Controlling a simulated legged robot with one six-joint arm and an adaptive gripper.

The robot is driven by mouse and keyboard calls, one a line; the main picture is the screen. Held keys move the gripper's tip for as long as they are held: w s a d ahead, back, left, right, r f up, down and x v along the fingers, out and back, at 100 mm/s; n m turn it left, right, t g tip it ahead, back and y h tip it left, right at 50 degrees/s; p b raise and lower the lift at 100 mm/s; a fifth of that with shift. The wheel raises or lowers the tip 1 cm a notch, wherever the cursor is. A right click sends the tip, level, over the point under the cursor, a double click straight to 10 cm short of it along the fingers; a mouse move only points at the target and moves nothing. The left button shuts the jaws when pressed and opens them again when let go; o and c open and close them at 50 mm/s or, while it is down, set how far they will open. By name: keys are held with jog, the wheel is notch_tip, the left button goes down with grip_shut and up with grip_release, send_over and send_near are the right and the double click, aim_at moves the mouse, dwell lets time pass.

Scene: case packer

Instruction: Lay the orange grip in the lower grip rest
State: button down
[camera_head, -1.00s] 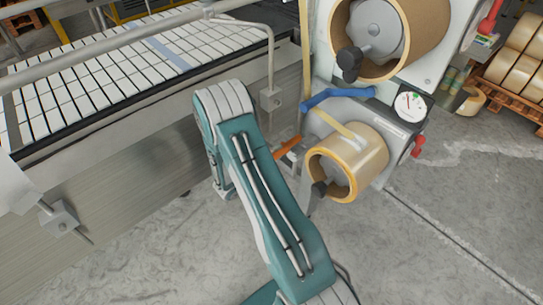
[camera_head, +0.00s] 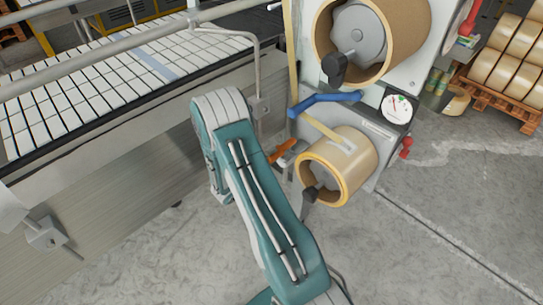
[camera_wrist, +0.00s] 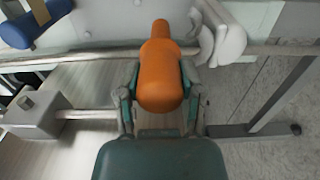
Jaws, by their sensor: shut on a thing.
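The orange grip (camera_wrist: 160,75) is held between the two fingers of my gripper (camera_wrist: 160,92) in the wrist view, its narrow end pointing away from me. My gripper is shut on it. In the head view a small part of the orange grip (camera_head: 281,151) shows beside my arm, left of the lower tape roll; my fingers are hidden there. A pale curved piece (camera_wrist: 222,38) lies just right of the grip's far end in the wrist view. I cannot tell whether it is the lower grip rest, or whether the grip touches it.
The lower tape roll (camera_head: 340,165) and upper tape roll (camera_head: 385,45) are on the machine at the right. A blue handle (camera_head: 325,102) sits between them. A conveyor (camera_head: 90,90) runs along the left. A grey bar (camera_wrist: 90,54) crosses behind the grip. Floor at the front right is clear.

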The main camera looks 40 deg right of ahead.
jog(key=shift+f, duration=0.2)
jog(key=shift+f, duration=1.15)
grip_release()
dwell(0.4)
jog(key=a, duration=1)
jog(key=shift+s, duration=0.4)
dwell(0.7)
dwell(0.4)
